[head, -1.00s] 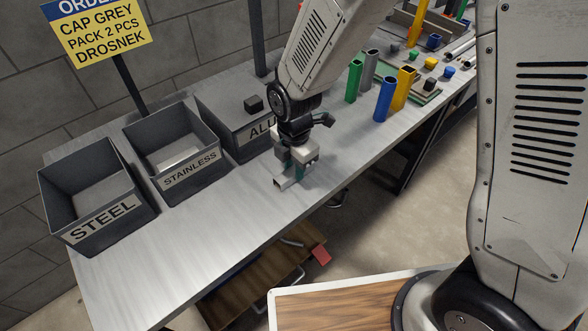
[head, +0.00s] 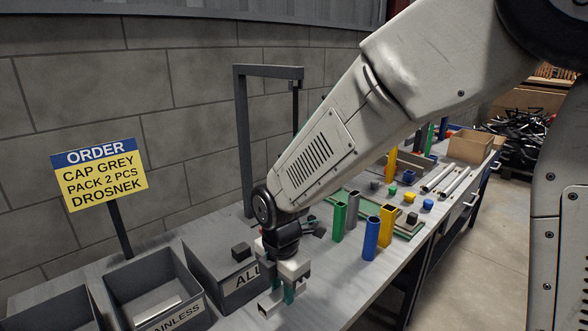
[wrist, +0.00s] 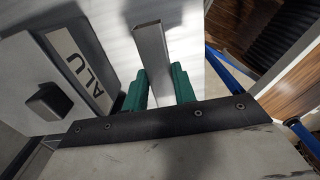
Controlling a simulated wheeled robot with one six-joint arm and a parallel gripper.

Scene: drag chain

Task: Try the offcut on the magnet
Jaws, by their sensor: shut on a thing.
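My gripper (head: 286,292) is shut on a grey rectangular metal tube, the offcut (head: 268,304), low over the bench in front of the ALU box. In the wrist view the offcut (wrist: 150,62) stands out between the two green fingers (wrist: 158,88). A small dark block (head: 241,251) sits on the grey ALU box (head: 212,265), left of my gripper. It also shows in the wrist view (wrist: 48,101). A grey frame (head: 243,130) with a dark hanging rod (head: 295,105) stands behind. I cannot tell which of these is the magnet.
Upright green (head: 339,222), grey, blue (head: 371,238) and yellow (head: 387,226) tubes stand on the bench to the right. An order sign (head: 98,175) reads CAP GREY.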

